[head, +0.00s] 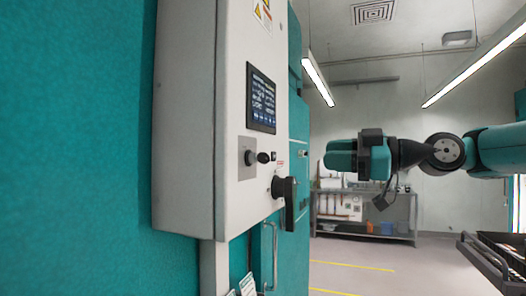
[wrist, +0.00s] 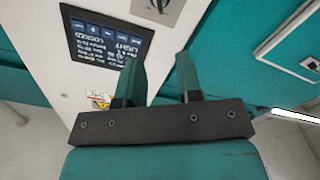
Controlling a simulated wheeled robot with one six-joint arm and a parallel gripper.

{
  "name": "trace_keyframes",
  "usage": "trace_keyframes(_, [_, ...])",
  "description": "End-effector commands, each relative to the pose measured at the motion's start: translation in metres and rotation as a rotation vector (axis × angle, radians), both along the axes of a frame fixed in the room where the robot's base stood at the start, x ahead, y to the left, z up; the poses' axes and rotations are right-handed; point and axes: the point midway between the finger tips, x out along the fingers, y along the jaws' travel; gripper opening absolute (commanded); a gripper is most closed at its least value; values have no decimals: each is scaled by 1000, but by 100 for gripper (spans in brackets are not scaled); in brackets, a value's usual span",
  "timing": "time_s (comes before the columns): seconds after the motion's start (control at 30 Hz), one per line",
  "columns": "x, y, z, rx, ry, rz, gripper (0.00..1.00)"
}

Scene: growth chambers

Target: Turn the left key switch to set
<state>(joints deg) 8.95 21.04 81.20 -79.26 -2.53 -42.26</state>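A key switch (head: 247,158) on a square grey plate sits on the front of the white control box (head: 190,120), below its dark display (head: 261,98). A black knob-like part sticks out from it; its setting is too small to read. In the wrist view, part of a grey switch plate (wrist: 158,8) shows at the top edge, cut off. My gripper (head: 332,156) hangs in the air to the right of the box, apart from it. In the wrist view its two fingers (wrist: 160,62) are apart with nothing between them, with the display (wrist: 105,45), reading "LOCKED", upside down behind the left finger.
A large black handle (head: 289,200) juts from the box, below and right of the key switch. Teal chamber doors with a vertical bar handle (head: 270,255) are below. A shelf bench (head: 365,236) stands at the back. A dark rack (head: 495,262) is at lower right.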

Motion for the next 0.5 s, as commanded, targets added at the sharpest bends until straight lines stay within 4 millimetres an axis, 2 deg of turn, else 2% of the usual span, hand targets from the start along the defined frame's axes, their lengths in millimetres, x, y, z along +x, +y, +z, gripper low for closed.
trace_keyframes(0.2, [15,49,5,-1,8,7,33])
trace_keyframes(0.5, [38,111,5,-2,7,5,33])
